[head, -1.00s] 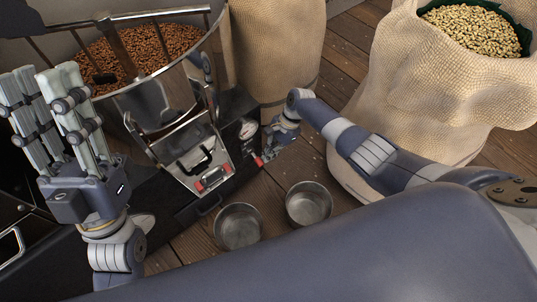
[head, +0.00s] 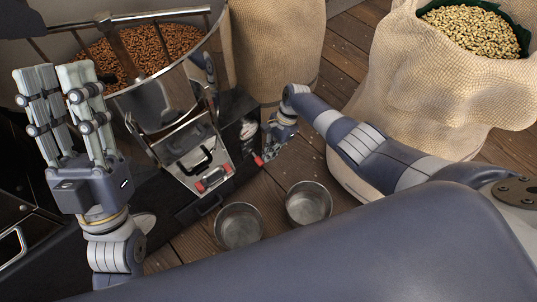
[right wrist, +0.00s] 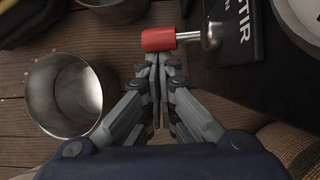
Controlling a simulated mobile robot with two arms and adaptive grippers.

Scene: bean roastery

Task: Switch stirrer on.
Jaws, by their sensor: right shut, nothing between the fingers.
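The stirrer switch is a short lever with a red grip (right wrist: 158,39) on a metal stem, beside a black panel (right wrist: 235,40). In the head view the red grip (head: 258,161) sits on the front of the roaster, by a dial. My right gripper (right wrist: 157,62) is shut and empty, with its fingertips very close to the red grip; I cannot tell whether they touch. It also shows in the head view (head: 269,152). My left gripper (head: 56,70) points up in front of the roaster, away from the switch; its opening is unclear.
A metal cup (head: 238,227) and a second cup (head: 308,204) stand below the switch. The roaster bowl (head: 155,104) holds brown beans. A chute (head: 185,152) has another red-handled latch (head: 214,179). A sack of pale beans (head: 425,85) stands at the right.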

